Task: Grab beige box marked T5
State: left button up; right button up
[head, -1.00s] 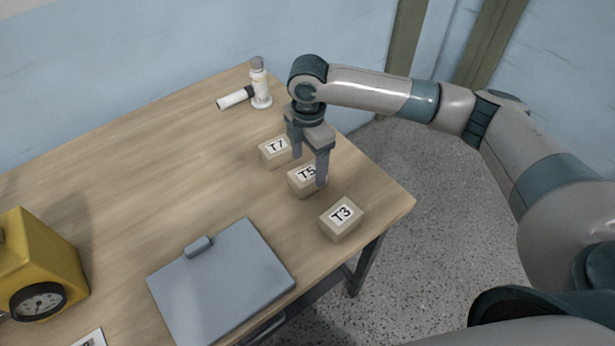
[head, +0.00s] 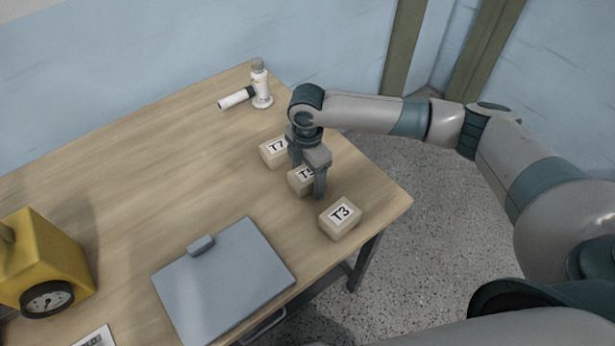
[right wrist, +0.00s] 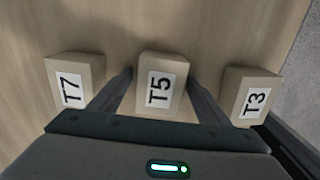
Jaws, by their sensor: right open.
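The beige box marked T5 (head: 298,182) sits on the wooden table between two like boxes. It also shows in the right wrist view (right wrist: 161,80), between my two fingers. My right gripper (head: 307,186) is open and lowered around the T5 box, one finger on each side; I cannot tell whether either finger touches it. In the head view the gripper hides part of the T5 label. My left gripper is not in view.
The T7 box (head: 272,154) stands behind, close to one finger. The T3 box (head: 340,220) stands nearer the table's (head: 140,180) right edge.

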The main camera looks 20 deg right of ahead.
aim_at(308, 173)
jog(key=shift+c, duration=0.6)
jog(key=c, duration=1.2)
jog(key=shift+o, duration=0.2)
jog(key=shift+r, duration=0.2)
jog(key=shift+r, duration=0.25)
notch_tip(308, 173, up, 3)
jog(key=shift+r+b, duration=0.1)
jog(key=shift+b, duration=0.9)
jog(key=s+d+r, duration=0.2)
jog(key=s, duration=0.1)
jog(key=s+d+r+b, duration=0.1)
jog(key=s+d+r, duration=0.1)
jog(key=s, duration=0.1)
jog(key=s+d+r+b, duration=0.1)
jog(key=s+d+r, duration=0.1)
jog(key=s+r, duration=0.1)
jog(key=shift+s+d, duration=0.25)
jog(key=shift+s, duration=0.1)
